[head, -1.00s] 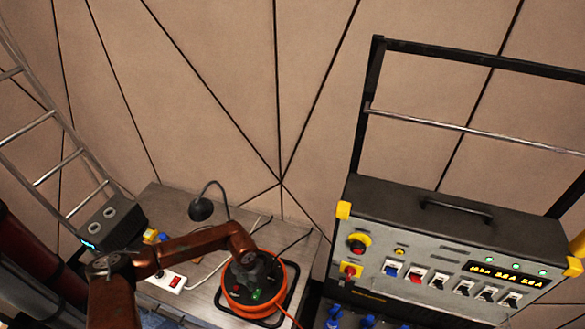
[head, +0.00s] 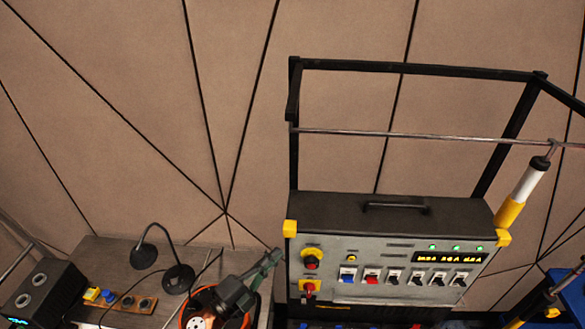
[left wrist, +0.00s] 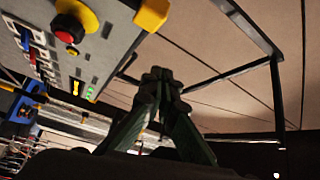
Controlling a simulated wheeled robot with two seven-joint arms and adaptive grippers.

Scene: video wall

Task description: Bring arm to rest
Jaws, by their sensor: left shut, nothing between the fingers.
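My left gripper (head: 274,256) shows low in the head view, just left of the grey control box (head: 330,252). Its dark green fingers are together and empty, pointing up and to the right. In the left wrist view, the shut fingers (left wrist: 160,76) stand in the middle, with the box's panel (left wrist: 105,45) at the upper left. My gripper's body hides part of the orange cable reel (head: 190,309). My right gripper is not in view.
A table (head: 95,252) at the lower left bears a black desk lamp (head: 145,256), a small wooden switch board (head: 125,303) and a dark speaker-like box (head: 45,298). A black frame (head: 420,68) rises behind the control box. A yellow and white cylinder (head: 522,190) stands at the right.

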